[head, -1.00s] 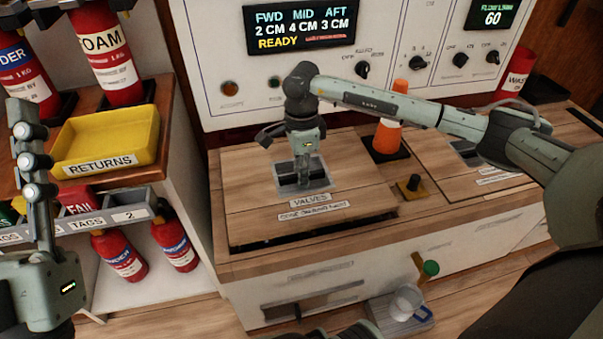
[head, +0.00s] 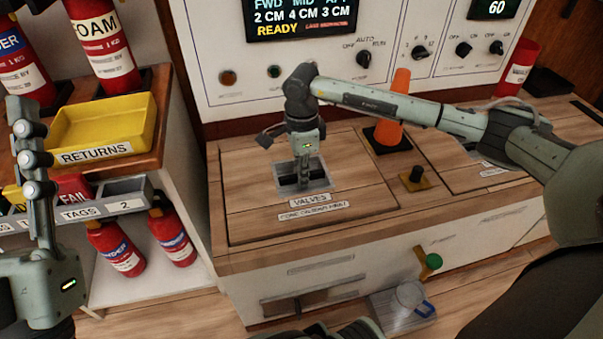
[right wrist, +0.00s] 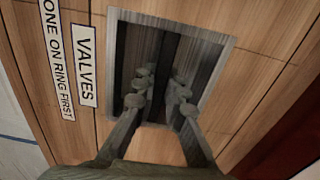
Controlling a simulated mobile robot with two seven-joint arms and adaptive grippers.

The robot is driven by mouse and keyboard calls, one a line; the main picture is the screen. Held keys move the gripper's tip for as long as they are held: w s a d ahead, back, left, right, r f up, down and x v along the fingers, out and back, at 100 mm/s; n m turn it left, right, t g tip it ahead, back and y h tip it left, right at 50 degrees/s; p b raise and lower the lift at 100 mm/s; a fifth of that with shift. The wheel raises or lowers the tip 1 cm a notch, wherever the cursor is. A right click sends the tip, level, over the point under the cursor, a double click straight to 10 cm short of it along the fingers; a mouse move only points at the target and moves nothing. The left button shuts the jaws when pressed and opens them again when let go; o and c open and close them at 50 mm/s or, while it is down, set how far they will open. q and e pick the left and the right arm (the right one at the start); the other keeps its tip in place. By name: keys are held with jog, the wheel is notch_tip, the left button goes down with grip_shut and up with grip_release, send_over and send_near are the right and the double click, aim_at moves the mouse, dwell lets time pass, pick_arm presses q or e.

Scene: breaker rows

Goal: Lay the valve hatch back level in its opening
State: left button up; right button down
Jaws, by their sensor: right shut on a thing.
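The valve hatch (head: 255,212) is a wooden panel in the counter top, labelled VALVES (head: 310,200). It looks level in its opening, with only a thin dark seam along its front and right edges. A metal recessed pull (head: 322,183) is set in it. My right gripper (head: 302,178) reaches down into this recess and is shut on the bar inside. The right wrist view shows its fingers (right wrist: 158,98) in the recess on the dark bar (right wrist: 163,65). My left gripper (head: 35,155) is raised at the left edge, away from the hatch; its jaw opening is unclear.
An orange cone (head: 394,115) on a dark base stands behind the hatch's right corner. A yellow plate with a black knob (head: 415,177) sits right of the hatch. A control panel (head: 220,45) rises behind. A mug (head: 408,297) sits low in front. Shelves with extinguishers stand left.

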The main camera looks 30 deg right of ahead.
jog(key=shift+w+f, duration=0.1)
jog(key=shift+f, duration=0.1)
jog(key=c, duration=1.5)
grip_release()
jog(key=shift+f, duration=0.15)
notch_tip(320, 180, up, 12)
jog(key=shift+s, duration=0.2)
